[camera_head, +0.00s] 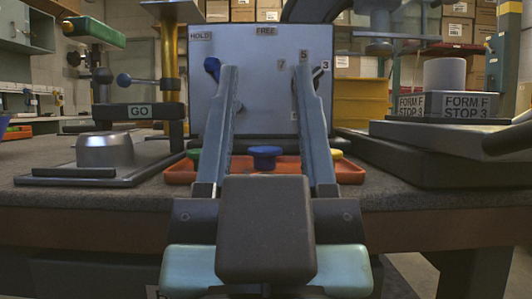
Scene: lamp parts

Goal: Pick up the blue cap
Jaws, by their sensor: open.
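The blue cap (265,152) is a small mushroom-shaped piece with a wide round top. It stands upright in a shallow red tray (352,173) on the grey bench. A green cap (193,154) and a yellow cap (336,154), each partly hidden by a finger, are in the tray on either side of it. My gripper (265,72) is open, with two long grey-blue fingers wide apart and nothing between them. In the picture the blue cap shows between the fingers, lower than the fingertips; I cannot tell how far beyond them it is.
A pale panel (260,50) marked HOLD and FREE stands behind the tray, with a dark blue knob (212,66). A press labelled GO (140,111) with a metal cup (105,150) stands left.

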